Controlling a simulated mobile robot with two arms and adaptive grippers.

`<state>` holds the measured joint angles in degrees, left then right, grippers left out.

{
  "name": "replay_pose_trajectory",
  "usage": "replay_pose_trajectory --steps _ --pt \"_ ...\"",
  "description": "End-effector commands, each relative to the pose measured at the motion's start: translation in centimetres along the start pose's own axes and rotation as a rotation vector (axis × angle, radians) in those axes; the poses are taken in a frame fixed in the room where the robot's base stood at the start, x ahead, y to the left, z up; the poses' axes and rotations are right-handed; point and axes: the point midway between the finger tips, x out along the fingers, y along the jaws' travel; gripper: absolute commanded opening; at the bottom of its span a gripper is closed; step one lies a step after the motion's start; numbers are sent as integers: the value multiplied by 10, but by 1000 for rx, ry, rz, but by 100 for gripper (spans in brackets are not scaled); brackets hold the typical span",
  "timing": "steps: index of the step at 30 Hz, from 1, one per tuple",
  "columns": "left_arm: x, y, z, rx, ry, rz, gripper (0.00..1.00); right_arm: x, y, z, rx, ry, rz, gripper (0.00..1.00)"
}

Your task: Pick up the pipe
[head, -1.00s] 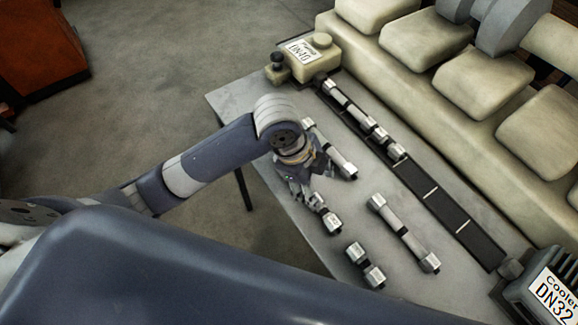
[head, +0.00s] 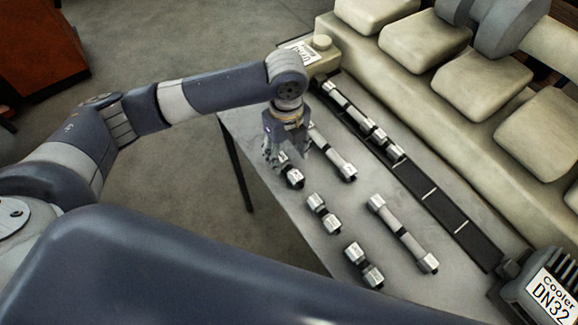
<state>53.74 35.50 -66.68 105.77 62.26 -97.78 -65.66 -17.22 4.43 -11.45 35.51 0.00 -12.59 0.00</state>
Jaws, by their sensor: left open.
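Several grey pipe pieces with bright hex ends lie on the table. A short pipe (head: 292,176) lies at the left edge, partly hidden by my left gripper (head: 285,160). That gripper points down over it with its fingers open; I cannot tell whether they touch it. Another short pipe (head: 323,213) and a third short pipe (head: 364,265) lie nearer. A longer pipe (head: 337,160) lies just right of the gripper, and another long pipe (head: 403,233) lies further right. My right gripper is not in view.
A dark slotted strip (head: 428,191) runs along the table (head: 310,240), with joined pipes (head: 362,118) at its far end. A pale pump block (head: 325,58) stands at the far end, a cooler (head: 540,290) at the near right. The cream engine (head: 450,110) bounds the right side.

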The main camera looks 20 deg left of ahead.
Motion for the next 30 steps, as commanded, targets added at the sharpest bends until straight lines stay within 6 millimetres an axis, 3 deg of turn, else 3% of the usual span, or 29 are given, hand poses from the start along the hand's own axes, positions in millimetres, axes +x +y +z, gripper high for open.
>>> replay_pose_trajectory --steps 5,15,23,30 --pt "12 -1 -1 0 0 1 53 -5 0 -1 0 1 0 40" --pt "56 -4 -2 1 -1 1 53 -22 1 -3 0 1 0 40" --pt "60 -4 -2 1 -2 -1 53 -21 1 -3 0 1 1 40" --pt "60 -4 -2 1 -2 -1 1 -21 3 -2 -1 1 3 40"
